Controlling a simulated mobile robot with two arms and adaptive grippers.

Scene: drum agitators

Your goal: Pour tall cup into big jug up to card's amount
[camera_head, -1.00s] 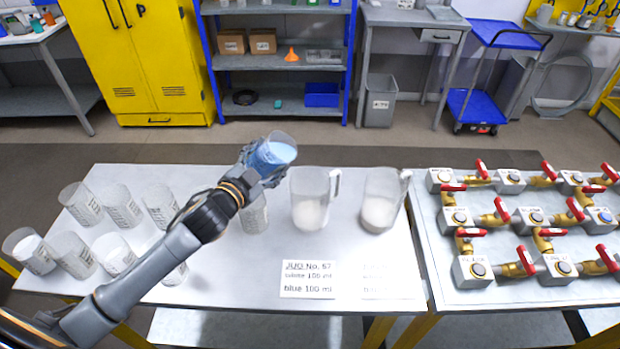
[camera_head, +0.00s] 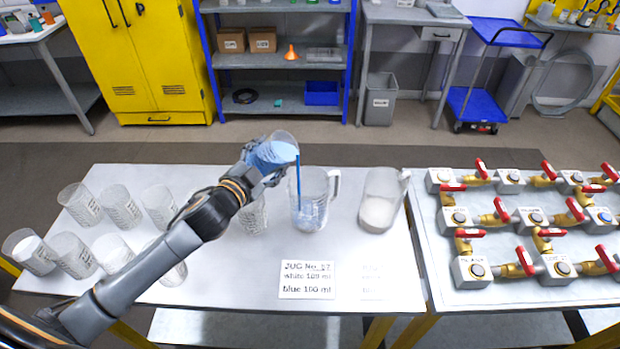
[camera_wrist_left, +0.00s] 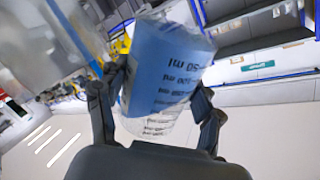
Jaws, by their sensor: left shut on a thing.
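My left gripper (camera_head: 268,172) is shut on a tall clear cup (camera_head: 283,147) with blue liquid in it. The cup is tilted to the right above the table, and a thin blue stream (camera_head: 298,172) falls from its lip into the left jug (camera_head: 313,187). That jug has some white and blue contents low inside. In the left wrist view, the cup (camera_wrist_left: 165,70) sits between the two fingers, with printed marks on its wall. A card (camera_head: 307,279) in front of the jug reads "JUG No. 57", with a white line and "blue 150 ml" or similar. My right gripper is not seen.
A second jug (camera_head: 381,199) with white contents stands to the right, with a faint card (camera_head: 372,282) before it. Several clear cups (camera_head: 122,207) stand at the left of the table. The right table holds red-handled valves (camera_head: 497,211).

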